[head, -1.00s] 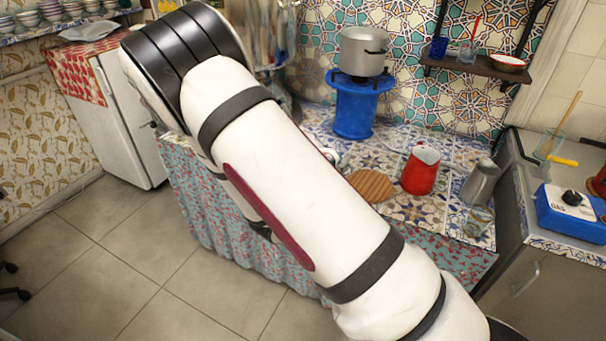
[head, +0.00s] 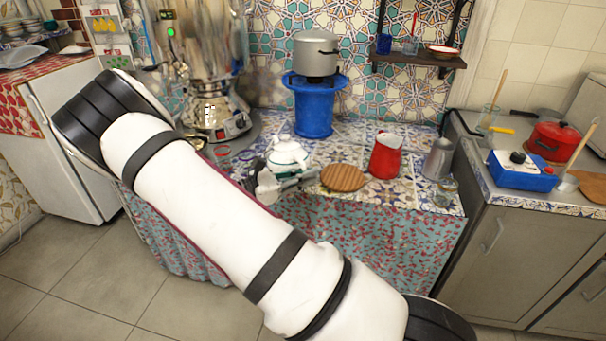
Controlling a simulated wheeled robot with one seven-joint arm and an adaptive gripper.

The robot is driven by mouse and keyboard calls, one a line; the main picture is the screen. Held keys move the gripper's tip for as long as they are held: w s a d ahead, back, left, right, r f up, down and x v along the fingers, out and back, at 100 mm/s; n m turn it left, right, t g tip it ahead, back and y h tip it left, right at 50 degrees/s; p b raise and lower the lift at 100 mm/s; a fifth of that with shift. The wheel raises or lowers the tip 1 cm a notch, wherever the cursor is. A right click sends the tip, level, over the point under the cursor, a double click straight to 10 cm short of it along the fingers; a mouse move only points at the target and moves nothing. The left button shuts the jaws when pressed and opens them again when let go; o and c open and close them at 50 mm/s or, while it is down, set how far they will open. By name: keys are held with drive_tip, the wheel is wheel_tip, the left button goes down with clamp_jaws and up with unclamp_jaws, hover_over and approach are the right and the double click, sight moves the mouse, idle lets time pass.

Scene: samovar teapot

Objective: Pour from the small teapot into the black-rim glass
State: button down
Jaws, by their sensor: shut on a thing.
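The small teapot (head: 288,153) is white with green bands and shows in the head view just beyond my forearm, over the tiled counter. My gripper (head: 264,176) is at its near left side, partly hidden by my arm, and is shut on the teapot. I cannot tell whether the teapot's base touches the counter. A small glass with a red rim (head: 222,154) stands left of the teapot. Another clear glass (head: 445,192) stands at the counter's right front corner. I cannot make out a black rim on either glass.
A round wooden board (head: 343,178), a red jug (head: 385,156) and a grey metal pitcher (head: 438,160) stand right of the teapot. A silver samovar (head: 216,112) stands behind left. A blue stand (head: 313,108) bears a grey pot (head: 316,53).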

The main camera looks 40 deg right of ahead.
sight(305, 167)
drive_tip(key=shift+n, duration=0.4)
drive_tip(key=shift+r, duration=0.15)
drive_tip(key=shift+w+d+r+n+p, duration=0.15)
drive_tip(key=shift+r+n+p, duration=0.5)
drive_tip(key=shift+r, duration=0.8)
drive_tip(key=shift+w+r+n+p, duration=0.2)
drive_tip(key=shift+r+n, duration=0.3)
drive_tip(key=shift+r, duration=0.25)
drive_tip(key=shift+w+r+n+p, duration=0.1)
drive_tip(key=shift+w+r+n, duration=0.1)
drive_tip(key=shift+r+n, duration=0.4)
idle(4.7)
